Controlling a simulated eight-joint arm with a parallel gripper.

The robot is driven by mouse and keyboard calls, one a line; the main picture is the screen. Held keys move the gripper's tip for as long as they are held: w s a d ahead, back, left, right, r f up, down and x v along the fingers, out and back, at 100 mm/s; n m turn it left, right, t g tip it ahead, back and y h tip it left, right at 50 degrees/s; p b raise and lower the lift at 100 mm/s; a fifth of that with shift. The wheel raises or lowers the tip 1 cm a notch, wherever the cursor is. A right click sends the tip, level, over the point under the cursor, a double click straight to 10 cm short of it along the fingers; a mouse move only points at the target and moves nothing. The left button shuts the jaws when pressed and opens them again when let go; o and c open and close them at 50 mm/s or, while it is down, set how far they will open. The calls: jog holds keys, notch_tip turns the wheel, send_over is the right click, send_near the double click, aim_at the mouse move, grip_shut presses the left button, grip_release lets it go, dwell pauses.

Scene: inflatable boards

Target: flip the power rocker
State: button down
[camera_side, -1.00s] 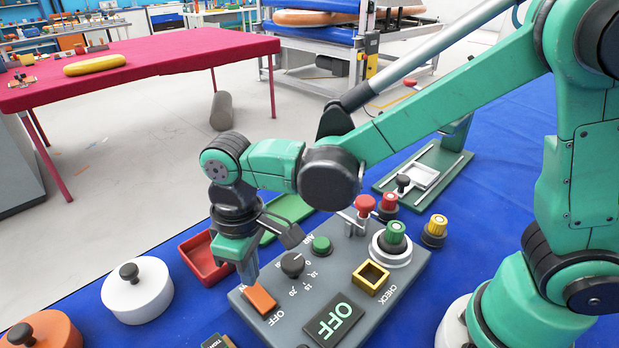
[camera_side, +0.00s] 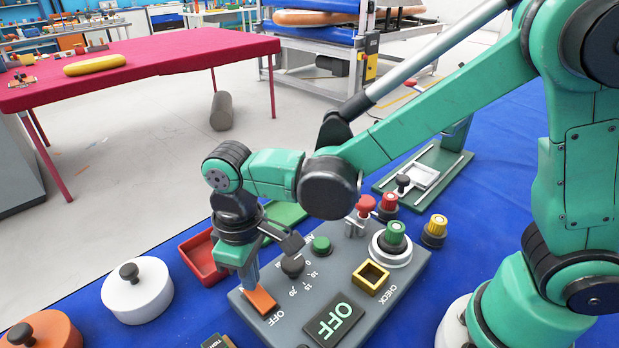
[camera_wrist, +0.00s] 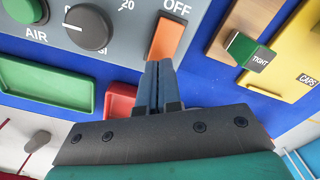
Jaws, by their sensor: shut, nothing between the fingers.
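The orange power rocker (camera_side: 261,301) sits on the grey control panel (camera_side: 290,333), beside an OFF label. The panel's display (camera_side: 336,319) reads OFF in green. My gripper (camera_side: 250,281) is shut and empty, pointing down at the far end of the rocker. In the wrist view the rocker (camera_wrist: 166,40) lies just past the closed fingertips (camera_wrist: 159,66), which overlap its near end. Whether they touch it I cannot tell.
A black dial (camera_side: 292,265), a green button (camera_side: 321,244), a yellow square frame (camera_side: 370,277) and a red knob (camera_side: 366,204) stand on the panel. A red tray (camera_side: 203,258) and a white lidded pot (camera_side: 137,291) are to the left.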

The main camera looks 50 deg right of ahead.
jog(key=shift+f, duration=0.65)
jog(key=shift+r, duration=3.5)
jog(key=s+d+r+m+t, duration=0.2)
jog(key=d+m+t, duration=0.4)
jog(key=d, duration=1)
jog(key=shift+s+d+r+t, duration=0.2)
jog(key=shift+s+t, duration=0.1)
jog(key=shift+t, duration=0.3)
jog(key=shift+a, duration=0.1)
